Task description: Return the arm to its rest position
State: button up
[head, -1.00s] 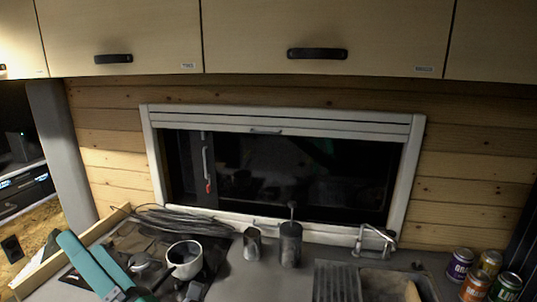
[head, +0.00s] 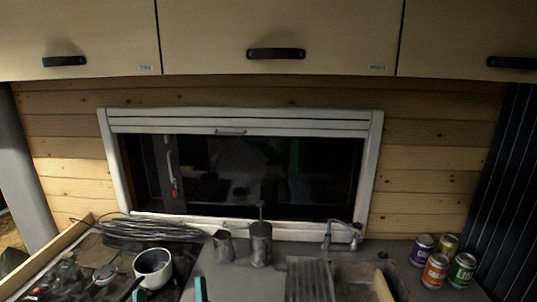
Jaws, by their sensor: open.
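My gripper (head: 169,294) shows only as two teal finger ends at the bottom edge of the head view. They stand apart, with nothing seen between them. The rest of my arm is out of view below. The fingertips are just in front of a white pot (head: 152,265) with a dark handle, near the counter's front.
A coil of cable (head: 150,228) lies behind the stove area. A metal cup (head: 223,246) and a dark canister (head: 261,245) stand by the window. Right are a ribbed drainer (head: 308,280), a faucet (head: 342,235) and several cans (head: 435,271). Cupboards (head: 280,35) hang above.

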jog(key=s+d+f+m+g+h, duration=0.2)
jog(key=s+d+f+m, duration=0.1)
jog(key=f, duration=0.4)
jog(key=s+d+f+m+g+h, duration=0.1)
jog(key=s+d+f+m+h, duration=0.2)
jog(key=f, duration=0.4)
jog(key=s+d+f+m+g+h, duration=0.1)
jog(key=s+d+f+m+g, duration=0.2)
jog(key=f, duration=0.5)
jog(key=s+d+f+g, duration=0.1)
jog(key=s+d+f, duration=0.3)
jog(key=s, duration=0.5)
jog(key=s+d+f+g, duration=0.2)
jog(key=s+d+f, duration=0.3)
jog(key=s, duration=0.4)
jog(key=shift+s+d+f+n+g+h, duration=0.2)
jog(key=shift+d+f+n+g+h, duration=0.1)
jog(key=shift+f, duration=0.1)
jog(key=shift+w+a, duration=0.1)
jog(key=shift+w, duration=0.05)
